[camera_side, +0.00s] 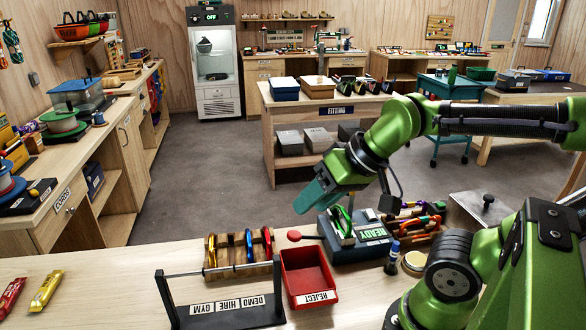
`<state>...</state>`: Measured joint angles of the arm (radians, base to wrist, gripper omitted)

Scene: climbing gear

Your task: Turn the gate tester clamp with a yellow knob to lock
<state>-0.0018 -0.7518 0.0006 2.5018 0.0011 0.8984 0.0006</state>
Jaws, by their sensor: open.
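The gate tester (362,248) is a dark box on the front bench with a lit green READY panel (384,232). A green carabiner (345,222) stands upright on its top. A lever with a red knob (294,236) sticks out from its left side. I cannot make out a yellow knob on the clamp; that part of the tester is small and partly crowded by other parts. My gripper (310,203) has teal fingers, points down and left, and hangs above and left of the tester, apart from it. It is open with nothing visible in it.
A red REJECT tray (308,278), a wooden carabiner rack (240,262) and a dark labelled rail stand (222,312) lie left of the tester. A marker (393,258), a round tin (414,263) and a bin of coloured gear (412,222) crowd its right.

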